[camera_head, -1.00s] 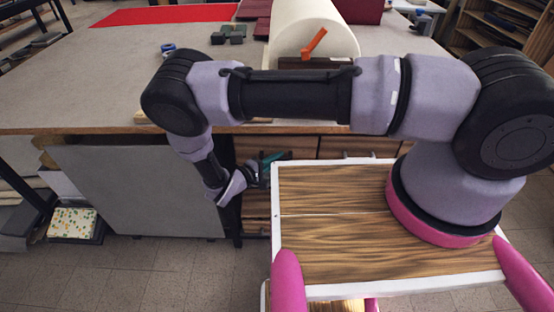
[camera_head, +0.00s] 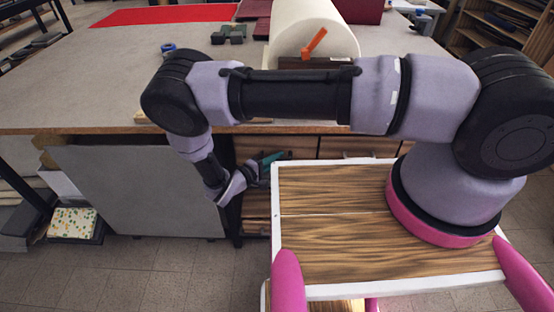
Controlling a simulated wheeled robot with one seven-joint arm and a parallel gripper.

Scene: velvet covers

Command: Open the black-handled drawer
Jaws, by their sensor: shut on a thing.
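Wooden drawer fronts (camera_head: 357,147) sit in a row under the long table's top. My gripper (camera_head: 268,167), with teal fingers, is low at the left end of this row, in front of the drawer unit and beside the left edge of my own wood-topped base. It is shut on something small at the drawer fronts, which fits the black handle. The handle itself is hidden by the fingers and too small to make out. I cannot tell from this view how far any drawer stands out.
The grey table (camera_head: 90,90) spans the view above the drawers. A grey panel (camera_head: 140,190) stands left of my gripper. A white roll (camera_head: 310,35) and an orange-handled tool (camera_head: 315,42) are on the tabletop. Tiled floor (camera_head: 150,270) is clear at front left.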

